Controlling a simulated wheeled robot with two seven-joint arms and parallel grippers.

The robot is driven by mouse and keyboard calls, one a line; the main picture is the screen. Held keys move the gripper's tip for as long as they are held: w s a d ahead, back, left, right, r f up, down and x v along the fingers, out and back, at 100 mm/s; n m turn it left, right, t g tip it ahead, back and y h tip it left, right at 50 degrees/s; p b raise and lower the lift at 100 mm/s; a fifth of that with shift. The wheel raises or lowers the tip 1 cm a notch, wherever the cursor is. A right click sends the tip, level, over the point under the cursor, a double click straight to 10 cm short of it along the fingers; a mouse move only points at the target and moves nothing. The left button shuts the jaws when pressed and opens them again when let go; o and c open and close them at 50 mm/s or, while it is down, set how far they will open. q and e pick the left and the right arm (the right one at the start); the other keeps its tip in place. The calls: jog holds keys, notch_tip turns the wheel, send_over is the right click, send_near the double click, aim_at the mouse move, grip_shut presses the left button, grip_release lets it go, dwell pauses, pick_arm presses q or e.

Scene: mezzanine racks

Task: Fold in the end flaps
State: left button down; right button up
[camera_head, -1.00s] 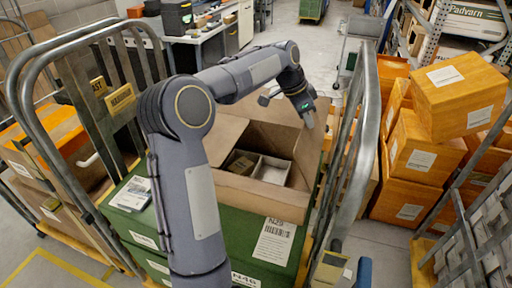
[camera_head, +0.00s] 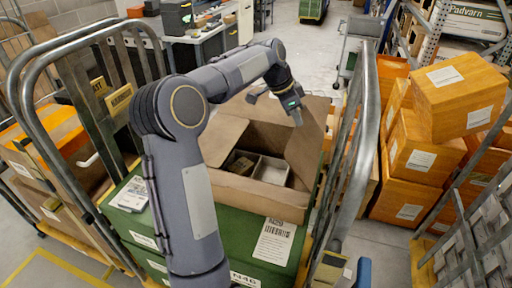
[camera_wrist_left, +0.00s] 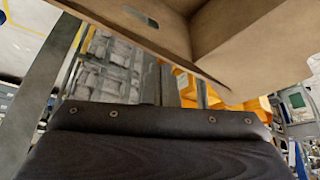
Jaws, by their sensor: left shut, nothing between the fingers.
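An open cardboard box (camera_head: 262,202) sits on a green crate (camera_head: 133,221). Its left end flap (camera_head: 222,134) stands up and leans outward. Its right end flap (camera_head: 304,152) stands up, tilted toward the opening. Inside are a white divider tray and a brown item (camera_head: 241,165). My left gripper (camera_head: 297,119) reaches over the far right of the box, fingers pointing down, shut and empty, beside the right flap; I cannot tell if they touch. In the left wrist view, cardboard (camera_wrist_left: 240,45) fills the top and the fingertips are not clear. My right gripper is not in view.
Metal rails of a roll cage (camera_head: 362,130) rise close on the right, with another frame (camera_head: 90,110) on the left. Orange cartons (camera_head: 455,95) are stacked beyond the right rail. A workbench (camera_head: 205,35) stands behind; grey floor is open beyond.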

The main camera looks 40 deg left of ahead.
pick_arm(q)
notch_tip(320, 180, up, 2)
jog(key=shift+r+p, duration=0.1)
jog(key=shift+p, duration=0.7)
notch_tip(320, 180, up, 2)
jog(key=shift+r+p, duration=0.15)
jog(key=shift+p, duration=0.55)
notch_tip(320, 180, up, 2)
jog(key=shift+r, duration=0.15)
